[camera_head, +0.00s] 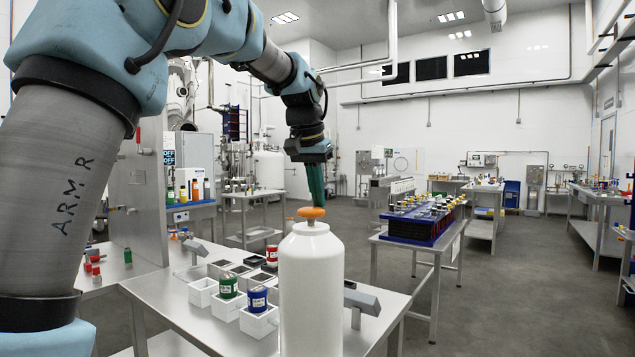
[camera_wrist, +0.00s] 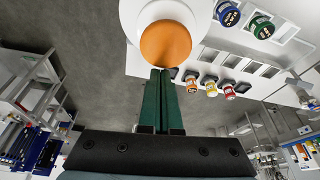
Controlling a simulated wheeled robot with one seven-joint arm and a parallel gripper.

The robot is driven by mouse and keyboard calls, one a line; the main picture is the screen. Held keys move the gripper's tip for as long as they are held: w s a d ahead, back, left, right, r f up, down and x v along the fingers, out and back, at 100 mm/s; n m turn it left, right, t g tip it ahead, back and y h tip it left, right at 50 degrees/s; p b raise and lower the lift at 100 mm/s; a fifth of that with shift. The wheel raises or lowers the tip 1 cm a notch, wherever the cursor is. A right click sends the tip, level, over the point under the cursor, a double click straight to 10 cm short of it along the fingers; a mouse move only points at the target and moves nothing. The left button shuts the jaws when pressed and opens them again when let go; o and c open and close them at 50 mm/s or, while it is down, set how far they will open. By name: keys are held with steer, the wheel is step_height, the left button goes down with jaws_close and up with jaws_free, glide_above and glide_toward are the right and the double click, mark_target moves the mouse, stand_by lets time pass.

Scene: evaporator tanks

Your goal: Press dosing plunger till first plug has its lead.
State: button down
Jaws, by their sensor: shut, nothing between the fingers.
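The dosing plunger shows as an orange knob (camera_head: 311,212) on top of a tall white bottle (camera_head: 311,290) at the near edge of the steel table. In the wrist view the round orange knob (camera_wrist: 165,43) sits on the white bottle top. My gripper (camera_head: 317,203) has green fingers, shut together and empty, pointing down at the knob. In the wrist view the fingertips (camera_wrist: 165,72) reach the knob's edge; I cannot tell whether they touch it. No part is clearly recognisable as a plug or its lead.
Left of the bottle, a green can (camera_head: 228,285) and a blue can (camera_head: 257,298) stand in white square cups. A red can (camera_head: 272,254) stands farther back among dark square pockets. A grey angled block (camera_head: 362,300) is right of the bottle. A separate table with a blue rack (camera_head: 412,228) stands behind.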

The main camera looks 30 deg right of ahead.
step_height(320, 180, up, 4)
steer(key=w+d+p, duration=0.1)
steer(key=p, duration=0.4)
step_height(320, 180, up, 9)
steer(key=b, duration=0.3)
glide_above(315, 208)
steer(key=shift+w, duration=0.2)
